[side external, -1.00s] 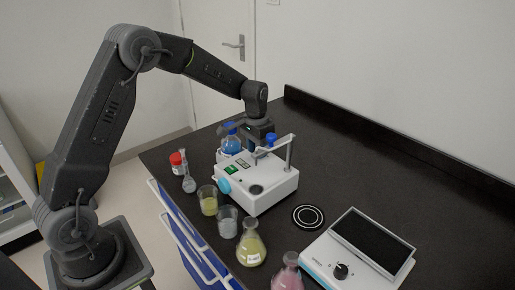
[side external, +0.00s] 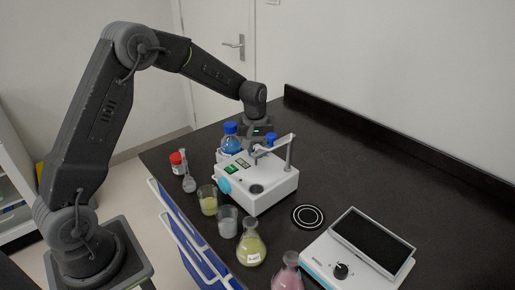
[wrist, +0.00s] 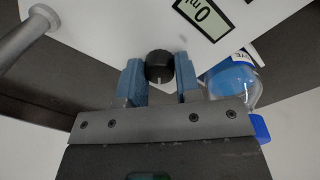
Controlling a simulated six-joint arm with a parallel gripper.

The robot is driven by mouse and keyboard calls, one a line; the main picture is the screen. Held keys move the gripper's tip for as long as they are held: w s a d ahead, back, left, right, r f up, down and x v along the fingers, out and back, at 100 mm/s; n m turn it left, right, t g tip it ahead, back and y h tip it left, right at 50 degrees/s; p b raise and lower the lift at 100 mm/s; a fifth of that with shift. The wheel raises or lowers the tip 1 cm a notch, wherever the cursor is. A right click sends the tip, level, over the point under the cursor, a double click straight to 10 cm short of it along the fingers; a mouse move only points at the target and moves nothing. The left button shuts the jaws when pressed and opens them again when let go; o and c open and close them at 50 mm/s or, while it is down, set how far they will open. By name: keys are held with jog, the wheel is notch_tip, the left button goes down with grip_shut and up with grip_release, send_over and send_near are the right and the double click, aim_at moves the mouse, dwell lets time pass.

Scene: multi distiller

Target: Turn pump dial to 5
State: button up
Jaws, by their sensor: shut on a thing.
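The pump is a white box (wrist: 115,20) in the wrist view, with a display (wrist: 205,14) showing a 0 and "ml", partly cut off by the frame edge. Its black dial (wrist: 159,66) has a light mark on its lower side. My gripper (wrist: 160,80) is shut on the dial, with one blue finger on each side of it. In the side view my gripper (side external: 259,135) is behind the white device with a green screen (side external: 262,195). The dial is hidden in that view.
A blue-capped bottle of blue liquid (side external: 231,143) stands close to my gripper; it also shows in the wrist view (wrist: 232,82). Flasks and beakers line the left bench edge. A hot plate (side external: 342,270) stands front right. The right back of the bench (side external: 400,180) is clear.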

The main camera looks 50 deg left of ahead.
jog(key=shift+r+n, duration=0.1)
jog(key=shift+n, duration=0.8)
jog(key=shift+w, duration=0.1)
jog(key=o, duration=0.9)
jog(key=r, duration=1.3)
jog(key=shift+s+a+r, duration=0.2)
jog(key=shift+s+r, duration=0.15)
